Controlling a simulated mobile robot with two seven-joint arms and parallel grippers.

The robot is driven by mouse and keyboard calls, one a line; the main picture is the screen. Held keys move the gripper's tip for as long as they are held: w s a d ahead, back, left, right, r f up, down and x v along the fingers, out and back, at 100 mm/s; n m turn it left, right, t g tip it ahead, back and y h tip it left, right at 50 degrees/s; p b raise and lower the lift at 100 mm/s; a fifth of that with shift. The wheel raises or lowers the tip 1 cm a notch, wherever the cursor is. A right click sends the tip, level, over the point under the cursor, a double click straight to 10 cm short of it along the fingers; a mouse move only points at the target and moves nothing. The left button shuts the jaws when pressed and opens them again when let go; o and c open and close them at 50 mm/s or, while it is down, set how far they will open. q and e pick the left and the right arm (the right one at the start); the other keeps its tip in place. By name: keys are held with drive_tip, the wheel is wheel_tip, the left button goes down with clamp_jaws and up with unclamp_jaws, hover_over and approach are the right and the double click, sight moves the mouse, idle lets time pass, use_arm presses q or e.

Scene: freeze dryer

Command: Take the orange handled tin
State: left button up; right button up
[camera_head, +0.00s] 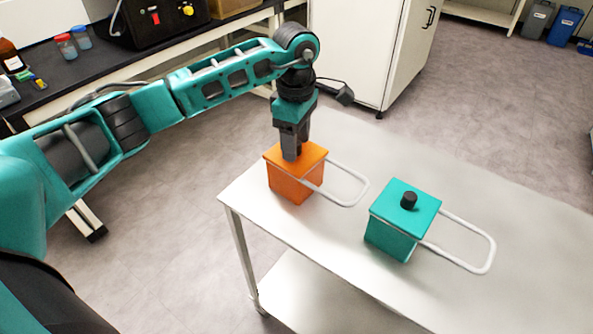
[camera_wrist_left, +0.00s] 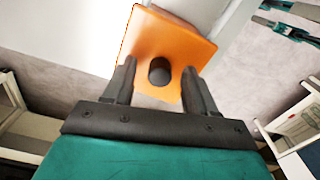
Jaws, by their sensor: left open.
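The orange tin (camera_head: 293,189) stands on the white table near its left corner, with a pale loop handle (camera_head: 347,190) reaching out to the right. My left gripper (camera_head: 290,156) points down at the tin's lid from above. In the left wrist view the orange lid (camera_wrist_left: 180,42) has a dark round knob (camera_wrist_left: 159,70). The open fingers of my left gripper (camera_wrist_left: 160,85) stand on either side of the knob, with gaps between. A teal tin (camera_head: 403,222) with a black knob and a pale loop handle stands to the right. My right gripper is not in view.
The white table (camera_head: 480,205) has free room behind and right of the tins. A dark bench (camera_head: 100,75) with bottles and a black device runs along the back left. A white cabinet (camera_head: 365,50) stands behind the table.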

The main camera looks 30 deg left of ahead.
use_arm(q)
drive_tip(key=shift+c, duration=0.2)
clamp_jaws()
drive_tip(key=shift+r, duration=0.1)
idle(0.5)
